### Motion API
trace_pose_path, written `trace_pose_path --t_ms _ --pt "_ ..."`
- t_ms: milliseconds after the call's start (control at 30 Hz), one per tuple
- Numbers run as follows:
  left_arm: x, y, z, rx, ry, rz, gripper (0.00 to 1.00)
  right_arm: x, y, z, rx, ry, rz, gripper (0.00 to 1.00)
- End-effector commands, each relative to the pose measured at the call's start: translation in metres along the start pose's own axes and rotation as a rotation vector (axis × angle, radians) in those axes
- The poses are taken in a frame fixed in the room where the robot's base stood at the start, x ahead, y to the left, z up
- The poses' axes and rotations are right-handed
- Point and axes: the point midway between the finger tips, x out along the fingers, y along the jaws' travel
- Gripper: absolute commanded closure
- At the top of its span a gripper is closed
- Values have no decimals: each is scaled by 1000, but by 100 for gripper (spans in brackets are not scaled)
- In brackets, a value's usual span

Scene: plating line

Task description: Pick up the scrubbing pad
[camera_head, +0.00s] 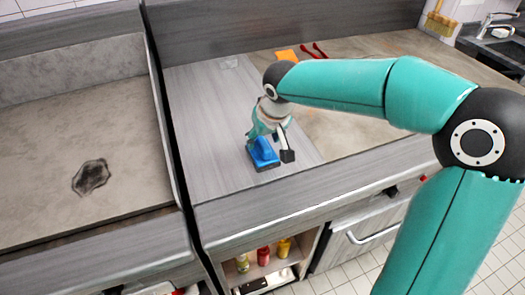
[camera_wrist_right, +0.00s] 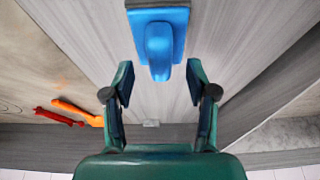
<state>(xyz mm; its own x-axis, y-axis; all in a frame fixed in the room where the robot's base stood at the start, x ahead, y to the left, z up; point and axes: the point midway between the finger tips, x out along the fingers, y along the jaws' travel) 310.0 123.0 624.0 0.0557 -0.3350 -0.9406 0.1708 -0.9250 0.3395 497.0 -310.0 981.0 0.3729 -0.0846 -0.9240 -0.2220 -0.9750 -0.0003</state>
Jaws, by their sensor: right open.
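The scrubbing pad (camera_head: 262,153) is a blue block with a raised blue handle and a dark underside. It lies on the grey wood-grain counter, just below my right gripper (camera_head: 272,140) in the head view. In the right wrist view the pad (camera_wrist_right: 158,40) is at the top centre, its handle pointing toward the space between the fingers. My right gripper (camera_wrist_right: 160,90) is open and empty there, with a finger on each side of the handle's line. No contact with the pad shows. My left gripper is not in view.
An orange item (camera_head: 286,55) and a red-handled tool (camera_head: 314,50) lie at the back of the counter. A raised edge (camera_head: 160,110) separates the left basin (camera_head: 50,150), which has a dark stain. Bottles (camera_head: 263,256) stand on a shelf below. The counter left of the pad is clear.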

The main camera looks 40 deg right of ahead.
Motion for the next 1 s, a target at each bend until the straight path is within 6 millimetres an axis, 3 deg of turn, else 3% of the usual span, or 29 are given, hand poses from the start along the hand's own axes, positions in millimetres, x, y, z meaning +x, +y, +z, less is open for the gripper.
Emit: trace_pose_path --t_ms 200,467,800,1000 --pt "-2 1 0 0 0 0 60 26 0 1 0 -2 -1 43" --pt "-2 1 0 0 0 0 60 29 0 1 0 0 -1 43" --pt "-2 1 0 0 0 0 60 29 0 1 1 0 0 98" --pt "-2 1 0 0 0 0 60 28 1 1 1 1 0 100"
